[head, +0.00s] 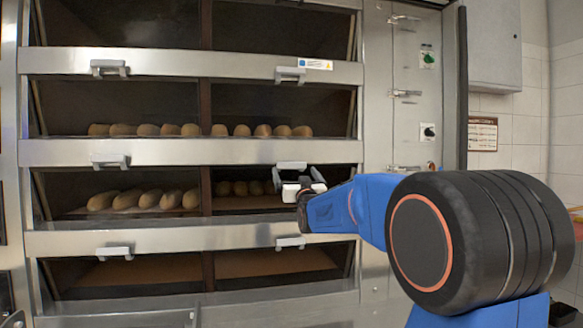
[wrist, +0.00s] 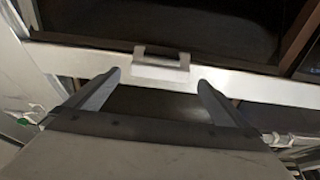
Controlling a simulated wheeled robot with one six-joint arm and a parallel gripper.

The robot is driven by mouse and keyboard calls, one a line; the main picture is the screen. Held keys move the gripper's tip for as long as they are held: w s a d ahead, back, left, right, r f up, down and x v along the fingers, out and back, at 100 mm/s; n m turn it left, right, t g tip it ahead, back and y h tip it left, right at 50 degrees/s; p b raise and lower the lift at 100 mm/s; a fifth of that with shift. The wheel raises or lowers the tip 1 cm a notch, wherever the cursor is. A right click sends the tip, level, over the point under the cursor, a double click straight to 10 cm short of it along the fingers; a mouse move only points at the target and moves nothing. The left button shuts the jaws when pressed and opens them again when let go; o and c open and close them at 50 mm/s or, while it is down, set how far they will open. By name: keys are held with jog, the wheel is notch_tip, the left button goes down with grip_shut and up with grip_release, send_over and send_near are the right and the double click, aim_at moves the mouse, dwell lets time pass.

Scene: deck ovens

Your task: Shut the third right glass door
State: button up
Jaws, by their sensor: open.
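The oven's third row from the top has two dark glass panels. The right panel (head: 238,178) shows loaves on a deck behind it, and my gripper partly covers its right side. A pale bracket handle (head: 290,166) shows right at my gripper. My gripper (head: 303,188) is open in front of it. In the wrist view the fingers (wrist: 158,85) are spread, with a handle (wrist: 160,70) on a metal rail (wrist: 90,60) just beyond and between the tips. I see no finger closed on it. I cannot tell how far the right door stands open.
Other handles sit on the rails, such as the upper right one (head: 290,75) and lower right one (head: 290,242). A control column (head: 405,110) with knobs and latches stands right of the doors. Loaves (head: 145,199) lie behind the left glass of the third row.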

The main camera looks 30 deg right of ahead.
aim_at(292, 164)
jog(key=x, duration=0.6)
jog(key=shift+w+d+r, duration=0.1)
jog(key=shift+w, duration=0.2)
jog(key=c, duration=1.4)
jog(key=shift+o, duration=0.2)
jog(key=shift+r+g, duration=0.4)
jog(key=shift+g, duration=0.3)
